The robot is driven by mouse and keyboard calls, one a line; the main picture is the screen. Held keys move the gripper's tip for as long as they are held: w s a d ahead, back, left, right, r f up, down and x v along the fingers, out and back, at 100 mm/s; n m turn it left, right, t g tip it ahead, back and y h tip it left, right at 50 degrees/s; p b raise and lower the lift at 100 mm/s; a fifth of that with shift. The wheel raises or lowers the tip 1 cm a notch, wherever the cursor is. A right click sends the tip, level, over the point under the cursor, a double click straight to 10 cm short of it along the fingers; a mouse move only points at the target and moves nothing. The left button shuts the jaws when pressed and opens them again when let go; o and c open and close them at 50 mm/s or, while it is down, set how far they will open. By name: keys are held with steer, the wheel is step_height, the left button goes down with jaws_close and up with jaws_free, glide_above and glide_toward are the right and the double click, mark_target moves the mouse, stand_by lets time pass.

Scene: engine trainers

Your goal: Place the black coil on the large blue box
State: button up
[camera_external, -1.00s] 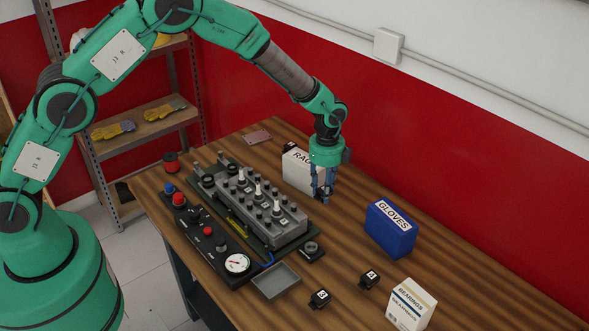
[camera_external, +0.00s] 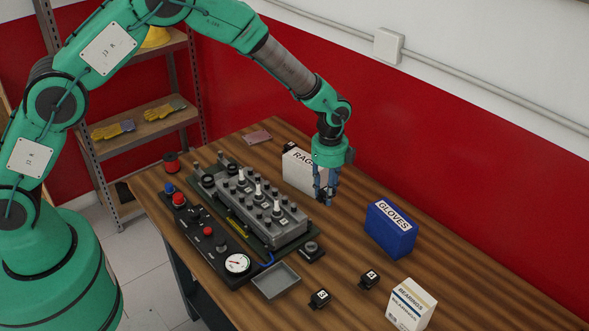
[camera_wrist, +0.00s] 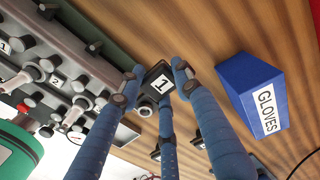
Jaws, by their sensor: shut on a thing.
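A black coil with a white "1" label (camera_wrist: 160,84) sits between the blue fingers of my gripper (camera_wrist: 152,88) in the wrist view. My gripper (camera_external: 326,194) is shut on it and holds it over the table, just right of the white rags box. In the external view the fingers mostly hide the coil. The large blue box marked "GLOVES" (camera_external: 389,236) stands on the table to the right of my gripper. It also shows at the right of the wrist view (camera_wrist: 252,95).
The engine trainer (camera_external: 265,213) fills the left of the wooden table. The white rags box (camera_external: 297,171) stands just behind my gripper. More black coils (camera_external: 320,298), a bearings box (camera_external: 410,305) and a grey tray (camera_external: 275,281) are nearer the front. Bare table lies between my gripper and the blue box.

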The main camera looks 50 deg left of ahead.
mark_target(380, 214)
steer(key=s+d+r+p, duration=0.2)
steer(key=s+d+r, duration=0.6)
steer(key=d, duration=0.1)
steer(key=shift+r+p, duration=0.35)
steer(key=shift+d, duration=0.1)
steer(key=w+d, duration=0.2)
steer(key=w, duration=0.2)
steer(key=w+d+f, duration=0.1)
steer(key=w+d, duration=0.1)
steer(key=w, duration=0.3)
steer(key=w+d+p, duration=0.1)
steer(key=w+d, duration=0.1)
steer(key=w, duration=0.3)
steer(key=shift+f, duration=0.2)
steer(key=shift+d, duration=0.1)
steer(key=shift+w, duration=0.25)
steer(key=shift+d+f, duration=0.1)
steer(key=shift+f, duration=1.7)
steer(key=shift+f, duration=0.1)
